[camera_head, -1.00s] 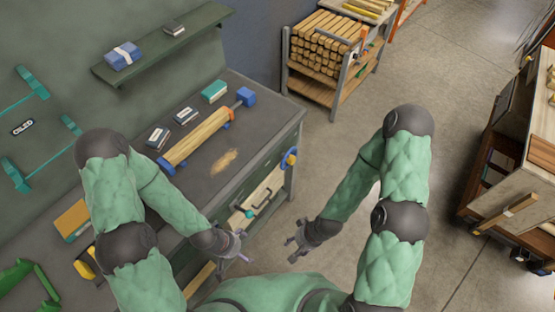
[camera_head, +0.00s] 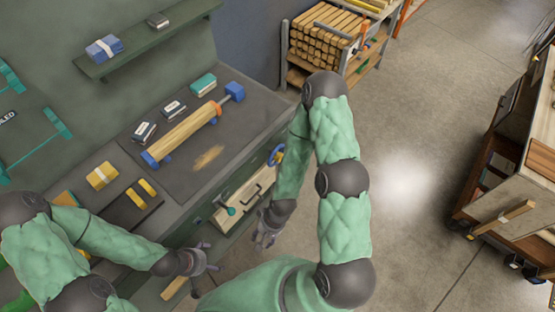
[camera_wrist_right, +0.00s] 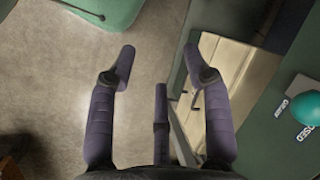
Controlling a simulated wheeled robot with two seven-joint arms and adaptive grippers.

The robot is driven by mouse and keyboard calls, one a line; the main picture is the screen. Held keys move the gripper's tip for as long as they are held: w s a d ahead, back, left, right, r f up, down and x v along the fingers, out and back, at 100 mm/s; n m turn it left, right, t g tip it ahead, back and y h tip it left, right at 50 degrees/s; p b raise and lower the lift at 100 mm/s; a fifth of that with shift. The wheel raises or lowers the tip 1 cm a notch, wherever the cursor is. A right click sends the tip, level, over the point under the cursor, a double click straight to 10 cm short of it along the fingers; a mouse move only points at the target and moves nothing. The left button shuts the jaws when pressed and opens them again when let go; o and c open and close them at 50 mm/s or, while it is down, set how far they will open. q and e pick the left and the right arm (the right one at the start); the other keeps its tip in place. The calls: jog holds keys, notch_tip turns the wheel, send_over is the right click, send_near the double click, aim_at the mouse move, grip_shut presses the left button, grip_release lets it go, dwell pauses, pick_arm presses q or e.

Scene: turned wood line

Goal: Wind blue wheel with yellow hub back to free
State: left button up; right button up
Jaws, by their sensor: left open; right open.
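The blue wheel with a yellow hub (camera_head: 276,155) is on the bench's front side, at the right end, in the head view. My right arm passes close in front of it. My right gripper (camera_head: 266,232) is open and empty, below the wheel in the picture and near the wooden drawer front. Its spread fingers (camera_wrist_right: 160,75) show in the right wrist view, where I cannot make out the wheel. My left gripper (camera_head: 207,260) is open and empty, in front of the bench, farther left.
A teal-knobbed lever (camera_head: 230,211) and a drawer with a dark handle (camera_head: 252,191) are left of the wheel. A clamped wood piece (camera_head: 185,132) lies on the bench top (camera_head: 240,128). The lumber rack (camera_head: 330,45) stands behind.

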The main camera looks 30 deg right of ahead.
notch_tip(320, 180, down, 3)
jog(key=s+d+m+g+b, duration=0.2)
jog(key=m, duration=0.4)
jog(key=n+t+y+b, duration=0.3)
jog(key=n+t+b, duration=0.9)
jog(key=n+t, duration=1)
send_near(276, 155)
jog(key=w+a+n+g+b, duration=0.1)
jog(key=w+n+g+b, duration=0.1)
jog(key=w, duration=0.5)
jog(key=shift+r+n+g+b, duration=0.2)
jog(key=shift+n+g+b, duration=0.2)
jog(key=shift+g, duration=0.2)
jog(key=shift+s, duration=0.1)
jog(key=c, duration=0.9)
